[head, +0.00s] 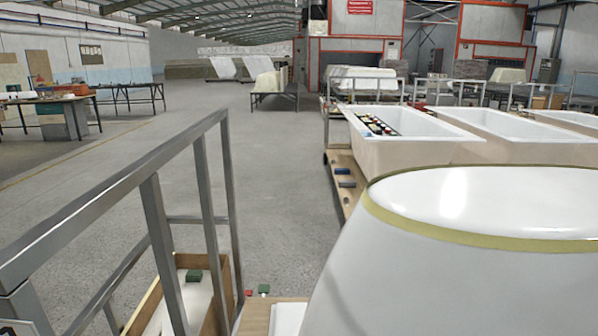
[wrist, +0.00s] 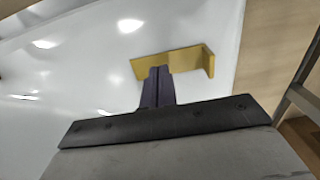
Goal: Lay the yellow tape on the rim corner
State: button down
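The yellow tape (wrist: 172,63), an L-shaped strip with a short bent end on the right, shows in the wrist view. My gripper (wrist: 157,74) has its dark fingers close together, meeting the near side of the tape's long part, and looks shut on it. Behind the tape is a glossy white surface (wrist: 85,65), with its right edge close to the tape's bent end. I cannot tell whether the tape touches it, or which rim corner this is. In the head view neither my gripper nor the tape can be made out.
A white tub (head: 440,150) holding several coloured items stands at the right, with more tubs beside it. A grey metal railing (head: 150,195) crosses the left foreground. An open wooden box (head: 232,275) is low beside it. The concrete floor (head: 215,125) at left centre is clear.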

jog(key=shift+f, duration=0.7)
dwell(1.5)
notch_tip(320, 180, up, 7)
jog(key=p, duration=0.7)
jog(key=shift+r, duration=0.1)
